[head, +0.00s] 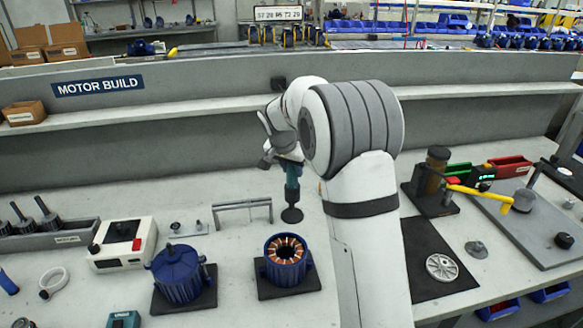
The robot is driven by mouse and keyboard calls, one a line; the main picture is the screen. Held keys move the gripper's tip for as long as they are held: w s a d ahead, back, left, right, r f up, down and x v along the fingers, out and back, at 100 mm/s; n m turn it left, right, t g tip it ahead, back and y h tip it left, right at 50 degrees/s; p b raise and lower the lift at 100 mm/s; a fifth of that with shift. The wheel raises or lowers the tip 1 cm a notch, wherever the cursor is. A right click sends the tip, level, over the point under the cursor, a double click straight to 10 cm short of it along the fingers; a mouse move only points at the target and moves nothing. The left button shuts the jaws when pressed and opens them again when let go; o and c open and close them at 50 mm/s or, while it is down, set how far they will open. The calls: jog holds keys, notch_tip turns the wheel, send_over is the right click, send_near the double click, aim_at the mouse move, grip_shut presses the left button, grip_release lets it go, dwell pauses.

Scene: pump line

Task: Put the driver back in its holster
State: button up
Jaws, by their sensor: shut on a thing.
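A teal and dark grey tool (292,180), apparently the driver, is upright under my gripper (289,160). My gripper is shut on its upper end, above the bench behind the blue motor housing with copper windings. The fingertips are small and partly hidden by my wrist. A dark round piece (291,215) is directly below the driver. I cannot tell whether this is part of the driver or the holster's base, nor whether the driver touches the bench. No other holster is clearly identifiable.
The blue stator housing (286,262) stands on a black pad in front. A grey metal frame (242,212) is close on the left. A closed blue motor (178,275) and white box (122,243) are further left. A press (435,180) stands right. A ledge runs behind.

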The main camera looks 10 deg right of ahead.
aim_at(292, 177)
jog(key=shift+f+b, duration=1.35)
jog(key=shift+f, duration=0.35)
jog(key=o, duration=1.2)
jog(key=shift+c, duration=0.2)
jog(key=shift+o, duration=0.4)
jog(key=shift+o, duration=0.8)
notch_tip(292, 177, up, 6)
jog(key=p, duration=0.3)
jog(key=shift+p, duration=0.3)
